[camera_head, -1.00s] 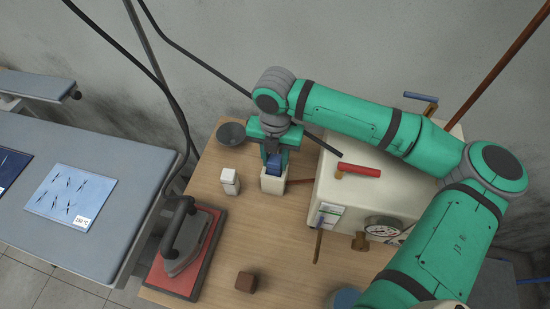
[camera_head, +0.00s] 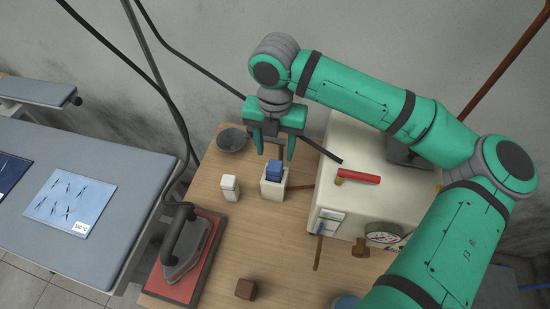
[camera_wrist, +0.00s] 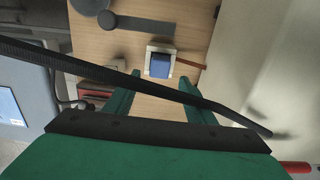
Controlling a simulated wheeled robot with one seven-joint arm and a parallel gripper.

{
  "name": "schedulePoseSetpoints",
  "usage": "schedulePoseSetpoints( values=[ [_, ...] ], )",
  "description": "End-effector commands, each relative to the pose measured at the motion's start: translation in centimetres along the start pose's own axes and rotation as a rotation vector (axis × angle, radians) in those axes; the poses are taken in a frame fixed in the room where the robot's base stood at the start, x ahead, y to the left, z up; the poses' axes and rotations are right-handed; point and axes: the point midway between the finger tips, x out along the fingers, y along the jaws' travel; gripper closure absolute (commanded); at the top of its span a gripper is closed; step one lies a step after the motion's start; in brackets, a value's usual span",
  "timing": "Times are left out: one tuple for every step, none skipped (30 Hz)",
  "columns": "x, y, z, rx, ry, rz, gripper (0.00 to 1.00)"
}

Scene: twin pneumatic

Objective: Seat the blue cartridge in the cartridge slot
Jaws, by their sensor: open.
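The blue cartridge (camera_head: 273,170) stands in the white cartridge slot (camera_head: 272,190) on the wooden table, its upper part showing above the rim. I cannot tell how deep it sits. In the wrist view the blue cartridge (camera_wrist: 160,66) lies inside the square white frame of the slot (camera_wrist: 149,55). My gripper (camera_head: 274,158) is open and empty, raised above the cartridge and apart from it. In the wrist view my gripper's two green fingers (camera_wrist: 160,85) are spread wide, and a dark hose crosses in front of them.
A white block (camera_head: 230,188) stands left of the slot, with a grey bowl (camera_head: 232,139) behind it. A cream machine box (camera_head: 345,200) with a red handle (camera_head: 358,177) stands at right. An iron (camera_head: 184,250) sits front left, and a brown cube (camera_head: 245,289) at the front.

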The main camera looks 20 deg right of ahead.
Motion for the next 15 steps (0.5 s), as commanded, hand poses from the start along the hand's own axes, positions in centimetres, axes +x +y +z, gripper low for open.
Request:
schedulePoseSetpoints(
  values=[
    [-0.9,0.0,0.0,0.0,-0.001,0.001,0.5],
    [-1.3,0.0,0.0,0.0,0.0,0.0,0.5],
    [-1.9,0.0,0.0,0.0,-0.001,0.001,0.5],
    [-2.3,0.0,0.0,0.0,-0.001,0.001,0.5],
    [-2.6,0.0,0.0,0.0,0.0,0.001,0.5],
    [-2.9,0.0,0.0,0.0,0.001,0.0,0.5],
    [-3.2,0.0,0.0,0.0,0.001,0.0,0.5],
    [-3.4,0.0,0.0,0.0,0.001,0.001,0.5],
    [-3.6,0.0,0.0,0.0,0.0,0.001,0.5],
    [-3.7,0.0,0.0,0.0,0.0,0.001,0.5],
    [-3.8,0.0,0.0,0.0,0.0,0.001,0.5],
    [-3.8,0.0,0.0,0.0,0.001,0.0,0.5],
    [-3.9,0.0,0.0,0.0,0.001,0.0,0.5],
    [-3.9,0.0,0.0,0.0,0.001,0.0,0.5],
    [-3.9,0.0,0.0,0.0,0.001,0.0,0.5]
  ],
)
